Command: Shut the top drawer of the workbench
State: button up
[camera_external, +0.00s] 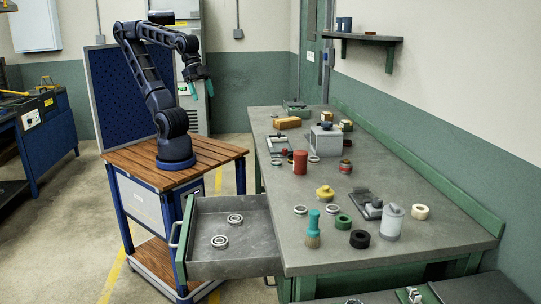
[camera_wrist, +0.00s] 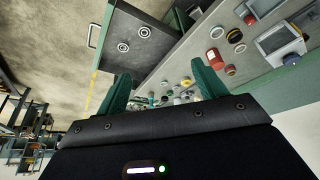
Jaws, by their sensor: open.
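The top drawer (camera_external: 232,262) of the green workbench (camera_external: 420,245) is pulled out toward the left. Its green front (camera_external: 184,240) has a metal bar handle (camera_external: 174,234). Two metal rings lie inside, one of them (camera_external: 219,241) near the drawer front. The wrist view shows the open drawer (camera_wrist: 125,60) and its handle (camera_wrist: 94,36) at the upper left. My gripper (camera_external: 194,88) is raised above my cart, behind the drawer in the external view, well apart from it. In the wrist view its green fingers (camera_wrist: 160,95) are spread and empty.
The bench top carries a red cylinder (camera_external: 300,162), a teal-handled brush (camera_external: 313,229), a white canister (camera_external: 392,222), a grey machine (camera_external: 325,139) and several rings. Floor (camera_external: 70,225) is clear left of my cart. A blue workbench (camera_external: 47,135) stands at the far left.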

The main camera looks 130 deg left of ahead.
jog(key=shift+w+d, duration=0.1)
jog(key=shift+w, duration=0.35)
jog(key=c, duration=0.7)
jog(key=w+m, duration=0.1)
jog(key=w, duration=0.1)
jog(key=w+d+m+g, duration=0.1)
jog(key=w+g, duration=0.1)
jog(key=w, duration=0.1)
jog(key=shift+w+d+f+m+y, duration=0.1)
jog(key=shift+w+d+m+y, duration=0.2)
jog(key=shift+d+m, duration=0.1)
grip_shut()
jog(key=w+d+f+m+g+y, duration=0.1)
jog(key=w+d+f+m+y, duration=0.4)
jog(key=w+d, duration=0.5)
jog(key=w+d+f+m+g+y, duration=0.1)
jog(key=w+d+f+m+y, duration=0.1)
jog(key=w+d+f+m, duration=0.5)
jog(key=s+d+f+m+t+y, duration=0.25)
jog(key=d+f+m+t, duration=0.35)
jog(key=d+f, duration=1.1)
jog(key=s+d+f+m+t+y, duration=0.1)
jog(key=d+f+m+t+y, duration=0.35)
jog(key=d+f, duration=1.25)
jog(key=w+a+r+m+t+h, duration=0.1)
jog(key=w+a, duration=0.6)
jog(key=w, duration=0.3)
jog(key=shift+a+r+m+t+h, duration=0.2)
jog(key=shift+r+m+t+h, duration=0.15)
jog(key=shift+r+h, duration=0.05)
